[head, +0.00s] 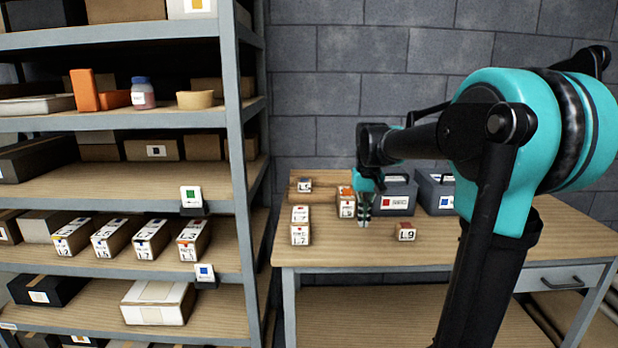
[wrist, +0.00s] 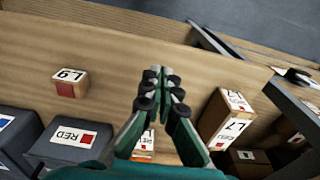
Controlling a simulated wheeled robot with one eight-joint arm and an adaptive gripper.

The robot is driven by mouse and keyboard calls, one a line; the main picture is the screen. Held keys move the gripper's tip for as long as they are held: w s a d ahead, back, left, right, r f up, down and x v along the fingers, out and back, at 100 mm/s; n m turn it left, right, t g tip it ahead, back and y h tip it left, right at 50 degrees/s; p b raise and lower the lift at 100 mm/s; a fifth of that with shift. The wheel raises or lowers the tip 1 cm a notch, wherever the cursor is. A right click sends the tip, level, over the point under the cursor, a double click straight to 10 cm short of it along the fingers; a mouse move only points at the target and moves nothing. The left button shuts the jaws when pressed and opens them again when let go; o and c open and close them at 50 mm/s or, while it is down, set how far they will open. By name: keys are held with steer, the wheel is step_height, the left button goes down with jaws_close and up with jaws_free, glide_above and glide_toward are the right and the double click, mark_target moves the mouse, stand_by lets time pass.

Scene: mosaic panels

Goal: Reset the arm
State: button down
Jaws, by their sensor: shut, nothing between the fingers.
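My gripper (head: 364,212) hangs from my extended arm over the wooden table (head: 450,240), fingers pointing down. In the wrist view its fingertips (wrist: 158,76) are together with nothing between them. It is in front of the red-labelled grey bin (head: 398,194), between the small L9 box (head: 405,232) on the right and the tall L7 box (head: 300,226) on the left. An orange-topped box (head: 346,202) stands close beside it. In the wrist view the fingers partly hide that box (wrist: 143,146). I cannot tell the exact height of the fingertips above the table.
A second grey bin (head: 436,193) with a blue label stands at the back, partly hidden by my arm. A small box (head: 304,184) lies at the table's back left. A metal shelf (head: 240,150) with several boxes stands at the left. The table's front is clear.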

steer(key=s+d+f+t, duration=0.3)
steer(key=s+f, duration=1.7)
steer(key=s, duration=0.1)
steer(key=shift+s, duration=0.25)
